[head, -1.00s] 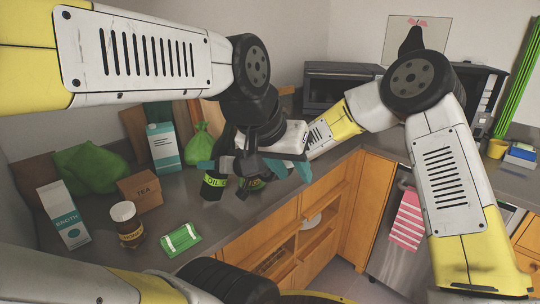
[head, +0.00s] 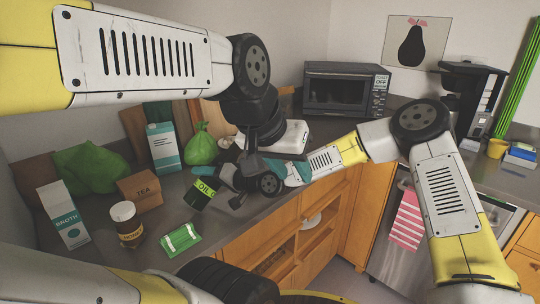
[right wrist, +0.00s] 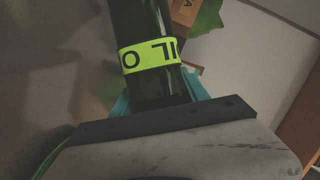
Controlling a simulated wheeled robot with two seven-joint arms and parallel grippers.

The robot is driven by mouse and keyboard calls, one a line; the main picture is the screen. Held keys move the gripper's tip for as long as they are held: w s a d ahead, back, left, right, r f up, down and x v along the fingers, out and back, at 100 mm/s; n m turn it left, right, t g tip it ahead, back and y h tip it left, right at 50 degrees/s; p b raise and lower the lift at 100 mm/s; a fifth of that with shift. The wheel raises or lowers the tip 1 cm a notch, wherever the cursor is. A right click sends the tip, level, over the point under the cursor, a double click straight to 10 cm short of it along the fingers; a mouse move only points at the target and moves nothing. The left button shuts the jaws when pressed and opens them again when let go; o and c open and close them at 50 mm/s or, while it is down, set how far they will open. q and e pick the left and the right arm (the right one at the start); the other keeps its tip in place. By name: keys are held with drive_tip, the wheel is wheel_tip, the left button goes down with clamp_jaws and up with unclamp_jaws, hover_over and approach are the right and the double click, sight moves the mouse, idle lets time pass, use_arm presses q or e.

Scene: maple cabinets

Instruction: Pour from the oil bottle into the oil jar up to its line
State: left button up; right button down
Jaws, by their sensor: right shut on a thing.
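The dark oil bottle (head: 203,190), with a bright green band, is strongly tilted in the head view. Its base points down-left and its upper part is hidden behind my right gripper. My right gripper (head: 222,179) is shut on it. In the right wrist view, teal fingers flank the bottle (right wrist: 150,57), whose lettering reads upside down. My left gripper (head: 297,172) is further right, under its white hand, close to the right wrist. Its fingertips are mostly hidden, so its opening is unclear. I cannot make out the oil jar, its line or any liquid stream.
A green bag (head: 201,147) and teal-white carton (head: 162,148) are behind. A toaster oven (head: 345,90) stands at the back.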

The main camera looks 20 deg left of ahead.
drive_tip(key=shift+s+a+f+m+y, duration=0.25)
drive_tip(key=shift+s+f+m, duration=0.2)
drive_tip(key=shift+m, duration=0.25)
idle(1.4)
drive_tip(key=shift+s+a+r+m+g+y+p, duration=0.1)
drive_tip(key=shift+s+r+m+g+y+p, duration=0.1)
drive_tip(key=shift+r+m, duration=0.3)
drive_tip(key=shift+s+r+m+g+y+p, duration=0.1)
drive_tip(key=shift+r+m+g+y+p, duration=0.1)
drive_tip(key=shift+r, duration=0.45)
idle(0.9)
drive_tip(key=shift+w+d+r+m+y, duration=0.1)
drive_tip(key=shift+w+r+m+y, duration=0.1)
drive_tip(key=shift+r+m, duration=0.3)
drive_tip(key=shift+w+d+r+m+y, duration=0.1)
drive_tip(key=shift+w+r+m, duration=0.1)
drive_tip(key=shift+r, duration=0.45)
idle(1.0)
drive_tip(key=shift+r+m+p, duration=0.5)
drive_tip(key=shift+r, duration=0.15)
idle(1.1)
